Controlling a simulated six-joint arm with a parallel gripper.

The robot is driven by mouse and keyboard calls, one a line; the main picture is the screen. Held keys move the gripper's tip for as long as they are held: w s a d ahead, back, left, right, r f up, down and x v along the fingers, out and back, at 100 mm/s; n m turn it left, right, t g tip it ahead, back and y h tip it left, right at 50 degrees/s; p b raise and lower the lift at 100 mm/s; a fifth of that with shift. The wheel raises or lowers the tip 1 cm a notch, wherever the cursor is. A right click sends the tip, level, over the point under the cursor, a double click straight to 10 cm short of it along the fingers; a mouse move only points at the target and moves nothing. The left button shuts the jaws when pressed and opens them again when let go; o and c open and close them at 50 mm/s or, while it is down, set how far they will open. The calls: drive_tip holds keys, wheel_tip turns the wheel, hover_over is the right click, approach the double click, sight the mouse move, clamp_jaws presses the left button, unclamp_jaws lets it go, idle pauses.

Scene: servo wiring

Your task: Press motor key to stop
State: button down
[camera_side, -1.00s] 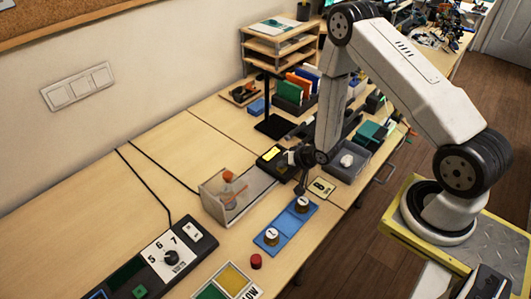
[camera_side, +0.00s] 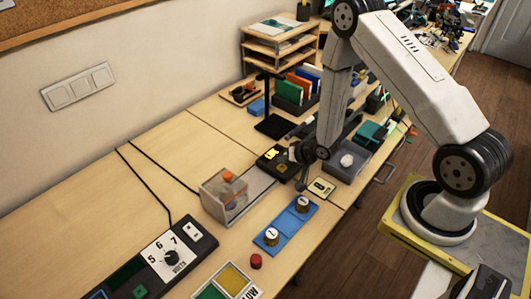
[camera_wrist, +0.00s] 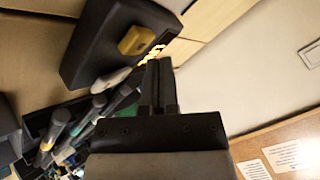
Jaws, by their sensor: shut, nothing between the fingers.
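In the wrist view a dark box (camera_wrist: 88,50) carries a raised yellow key (camera_wrist: 137,40), which I take for the motor key. A bright yellow patch (camera_wrist: 153,53) shows beside the key, close to my fingertips.
A clear-walled case (camera_side: 222,203) with an orange-topped thing stands to the left. A control panel (camera_side: 150,262) lies at front left.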

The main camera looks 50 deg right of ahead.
sight(284, 168)
drive_tip(key=shift+r, duration=2.5)
drive_tip(key=shift+r, duration=0.1)
drive_tip(key=shift+a+r, duration=0.15)
drive_tip(key=shift+r, duration=0.35)
drive_tip(key=s+a+r+n+g, duration=0.3)
drive_tip(key=s+a+r+n, duration=0.1)
drive_tip(key=s+r, duration=0.2)
drive_tip(key=s+a+r+n+g+h, duration=0.1)
drive_tip(key=s+a+r+n+g, duration=0.2)
drive_tip(key=s+r, duration=0.4)
wheel_tip(284, 168, up, 2)
drive_tip(key=shift+s+a+n+g, duration=0.25)
drive_tip(key=shift+a+n+g, duration=0.05)
drive_tip(key=shift+a+n, duration=0.1)
